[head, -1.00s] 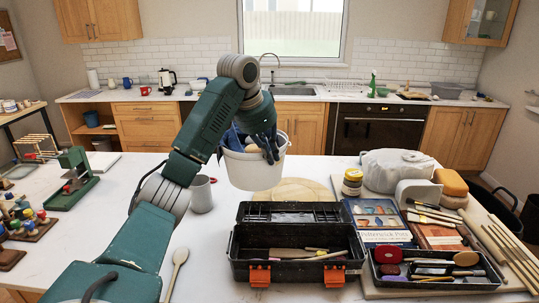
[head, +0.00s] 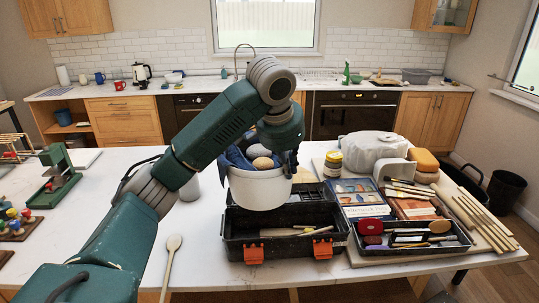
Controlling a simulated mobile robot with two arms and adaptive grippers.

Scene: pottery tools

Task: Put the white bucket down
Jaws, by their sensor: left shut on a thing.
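The white bucket (head: 262,190) is upright in the middle of the head view. Blue cloth (head: 238,158) and rounded tan pieces (head: 262,162) show inside it. My left gripper (head: 290,162) is shut on the bucket's right rim, its fingers partly hidden by the wrist. The bucket overlaps the back left part of the open black toolbox (head: 283,247) in the picture. It looks held up, but its gap to the surface below is hard to tell. My right gripper is not in view.
The toolbox with orange latches stands on the white table (head: 214,262). A wooden spoon (head: 171,262) lies to its left. A grey mug (head: 189,188) is partly hidden behind my arm. Books, a tool tray (head: 412,248) and a yellow jar (head: 333,164) crowd the right.

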